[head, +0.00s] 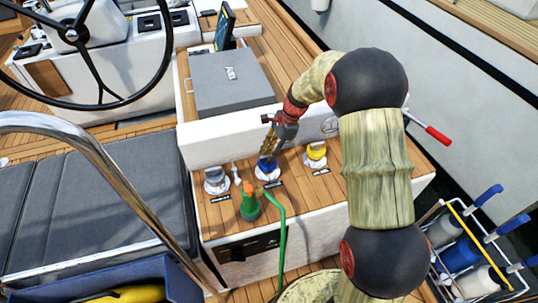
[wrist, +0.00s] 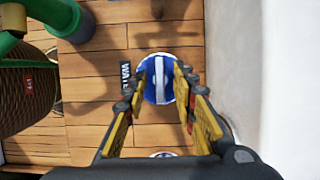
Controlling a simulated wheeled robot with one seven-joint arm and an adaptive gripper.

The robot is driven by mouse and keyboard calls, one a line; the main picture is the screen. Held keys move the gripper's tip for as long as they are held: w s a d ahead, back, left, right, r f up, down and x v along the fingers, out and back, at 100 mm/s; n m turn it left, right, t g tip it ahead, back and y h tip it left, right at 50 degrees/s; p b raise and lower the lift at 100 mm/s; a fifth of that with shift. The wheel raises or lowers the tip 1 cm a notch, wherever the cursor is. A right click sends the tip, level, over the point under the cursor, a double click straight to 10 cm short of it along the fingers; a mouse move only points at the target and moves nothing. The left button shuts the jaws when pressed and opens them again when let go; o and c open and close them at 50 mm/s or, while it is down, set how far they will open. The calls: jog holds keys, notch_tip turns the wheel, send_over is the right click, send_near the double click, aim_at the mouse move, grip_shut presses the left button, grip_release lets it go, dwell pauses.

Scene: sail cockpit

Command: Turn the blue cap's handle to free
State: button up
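The blue cap (head: 264,173) sits on the wooden deck top, between a white-grey cap (head: 216,181) and a yellow cap (head: 316,153). In the wrist view the blue cap (wrist: 150,91) has a pale bar handle (wrist: 159,78) across its middle, running nearly up and down the picture. My gripper (head: 268,157) points down over the blue cap and hides part of it in the head view. In the wrist view my gripper (wrist: 157,82) is open, with one finger on each side of the handle. I cannot tell whether the fingers touch the cap.
A green hose fitting with an orange top (head: 249,203) stands in front of the caps; its green hose (head: 281,235) hangs over the edge. The white wall (head: 235,145) of the raised box rises close behind the caps. A red-handled lever (head: 437,135) is at right.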

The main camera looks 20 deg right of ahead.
jog(key=shift+c, duration=0.4)
grip_shut()
